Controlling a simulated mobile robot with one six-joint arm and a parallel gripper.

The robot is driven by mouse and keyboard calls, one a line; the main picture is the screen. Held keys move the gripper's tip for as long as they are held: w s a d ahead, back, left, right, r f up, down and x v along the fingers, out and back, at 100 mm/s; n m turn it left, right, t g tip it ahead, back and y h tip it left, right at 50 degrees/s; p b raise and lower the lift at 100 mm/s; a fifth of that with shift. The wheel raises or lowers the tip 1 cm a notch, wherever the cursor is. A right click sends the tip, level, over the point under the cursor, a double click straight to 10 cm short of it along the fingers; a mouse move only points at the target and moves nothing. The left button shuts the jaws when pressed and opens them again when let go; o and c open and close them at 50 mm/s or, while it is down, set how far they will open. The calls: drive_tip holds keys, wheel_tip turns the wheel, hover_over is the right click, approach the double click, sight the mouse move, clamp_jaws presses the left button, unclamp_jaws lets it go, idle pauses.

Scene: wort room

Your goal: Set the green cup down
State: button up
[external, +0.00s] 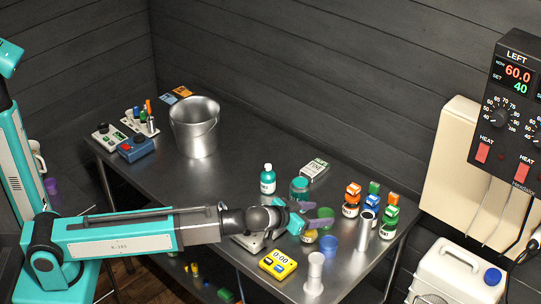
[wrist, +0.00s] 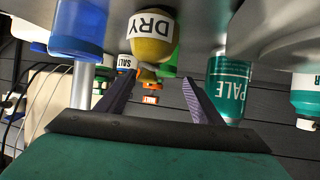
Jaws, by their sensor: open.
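My gripper (external: 318,217) is low over the right half of the metal table, its purple fingers apart. In the wrist view the fingers (wrist: 157,88) are spread with nothing clearly held between them. That view is upside down, with the table at the top. A green, see-through shape (wrist: 187,62), perhaps the green cup, shows beyond the fingers, partly hidden by a yellow jar marked DRY (wrist: 152,40). I cannot make out the green cup surely in the external view. The DRY jar (external: 309,237) stands just in front of the gripper there.
A blue cup (external: 329,246), a teal PALE jar (external: 299,188) and a teal bottle (external: 267,181) stand close around the gripper. Several capped jars (external: 351,205) crowd the right end. A yellow timer (external: 278,264) lies at the front. A bucket (external: 194,130) stands at the back left.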

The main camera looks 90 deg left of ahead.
drive_tip(key=b+v, duration=0.1)
drive_tip(key=v, duration=0.8)
drive_tip(key=shift+s+r+b, duration=0.15)
drive_tip(key=shift+s+b, duration=0.15)
drive_tip(key=shift+b, duration=0.05)
drive_tip(key=shift+d, duration=0.15)
